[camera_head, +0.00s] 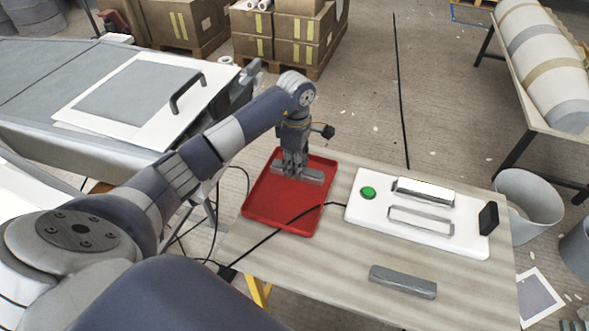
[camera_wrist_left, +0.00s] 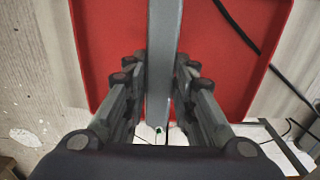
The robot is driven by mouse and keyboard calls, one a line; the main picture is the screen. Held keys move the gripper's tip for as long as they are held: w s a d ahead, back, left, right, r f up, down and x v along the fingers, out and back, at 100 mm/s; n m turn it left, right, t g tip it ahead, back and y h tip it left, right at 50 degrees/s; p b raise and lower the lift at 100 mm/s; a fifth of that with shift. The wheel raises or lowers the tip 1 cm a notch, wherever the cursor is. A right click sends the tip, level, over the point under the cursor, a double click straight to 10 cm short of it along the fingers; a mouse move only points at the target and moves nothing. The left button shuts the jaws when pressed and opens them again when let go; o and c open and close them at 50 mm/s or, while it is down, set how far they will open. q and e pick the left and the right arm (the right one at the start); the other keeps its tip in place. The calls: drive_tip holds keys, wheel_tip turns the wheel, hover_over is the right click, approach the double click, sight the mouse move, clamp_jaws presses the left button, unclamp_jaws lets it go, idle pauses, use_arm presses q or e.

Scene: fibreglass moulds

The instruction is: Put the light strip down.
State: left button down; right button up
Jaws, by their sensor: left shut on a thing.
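My left gripper (camera_head: 293,168) is over the red tray (camera_head: 270,208) and shut on a grey strip (camera_head: 314,176). The strip lies across the fingers, roughly level, at the far part of the tray. In the left wrist view the strip (camera_wrist_left: 164,45) runs between the two fingers (camera_wrist_left: 160,85), with the red tray (camera_wrist_left: 110,40) beneath. I cannot tell whether the strip touches the tray floor. The fingers hide its middle in the head view. My right gripper is not in view.
Another grey strip (camera_head: 403,281) lies near the table's front. A black cable (camera_head: 290,222) crosses the tray.

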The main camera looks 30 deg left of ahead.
use_arm(q)
drive_tip(key=shift+w+a, duration=0.35)
drive_tip(key=shift+a, duration=0.15)
wheel_tip(320, 180, down, 3)
drive_tip(key=shift+d+r+p, duration=0.1)
drive_tip(key=shift+p, duration=0.2)
drive_tip(key=shift+f, duration=0.4)
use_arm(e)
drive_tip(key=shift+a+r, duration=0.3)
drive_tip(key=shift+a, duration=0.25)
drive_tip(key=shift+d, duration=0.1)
use_arm(q)
drive_tip(key=shift+f, duration=0.15)
drive_tip(key=c, duration=1.3)
unclamp_jaws()
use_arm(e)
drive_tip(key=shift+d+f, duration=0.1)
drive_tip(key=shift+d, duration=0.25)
